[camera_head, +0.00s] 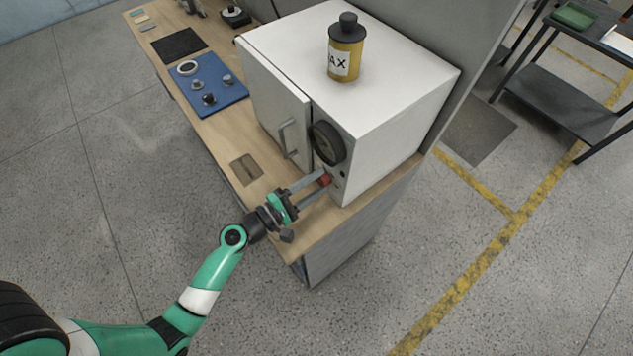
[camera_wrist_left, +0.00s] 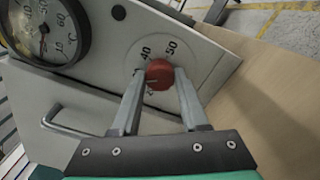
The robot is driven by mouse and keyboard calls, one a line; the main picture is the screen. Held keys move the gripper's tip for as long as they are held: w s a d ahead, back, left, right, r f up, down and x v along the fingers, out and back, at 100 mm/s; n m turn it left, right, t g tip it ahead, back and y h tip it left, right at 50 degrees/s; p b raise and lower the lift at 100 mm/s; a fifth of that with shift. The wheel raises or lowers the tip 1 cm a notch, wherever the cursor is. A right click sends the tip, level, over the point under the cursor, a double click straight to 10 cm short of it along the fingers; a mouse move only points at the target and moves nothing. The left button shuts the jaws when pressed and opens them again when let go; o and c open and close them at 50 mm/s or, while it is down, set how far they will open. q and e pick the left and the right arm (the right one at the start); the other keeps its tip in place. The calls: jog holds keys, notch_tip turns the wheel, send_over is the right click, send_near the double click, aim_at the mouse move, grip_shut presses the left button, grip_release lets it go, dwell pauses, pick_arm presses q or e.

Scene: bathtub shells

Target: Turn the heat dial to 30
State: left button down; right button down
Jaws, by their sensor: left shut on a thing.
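The heat dial is a small red knob (camera_head: 325,180) low on the front of a white oven-like box (camera_head: 385,120). In the left wrist view the red knob (camera_wrist_left: 160,75) sits on a pale round scale where 40 and 50 can be read; other marks are hidden behind the fingers and knob. My left gripper (camera_head: 322,182) reaches the knob from the front, and its two fingers (camera_wrist_left: 157,82) are shut on it, one on each side. The knob's pointer direction cannot be told clearly. My right gripper is not in view.
A round black gauge (camera_head: 327,143) is above the knob; it also shows in the left wrist view (camera_wrist_left: 45,30). The box door has a handle (camera_head: 288,138). A yellow tin (camera_head: 346,50) stands on top. A blue mat (camera_head: 208,83) with small parts lies on the wooden bench.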

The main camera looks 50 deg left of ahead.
pick_arm(q)
jog(key=shift+c, duration=2.1)
grip_release()
jog(key=s, duration=0.7)
jog(key=s+b, duration=0.1)
jog(key=s, duration=0.3)
jog(key=shift+s+a, duration=0.1)
jog(key=shift+a, duration=0.2)
jog(key=shift+s, duration=0.25)
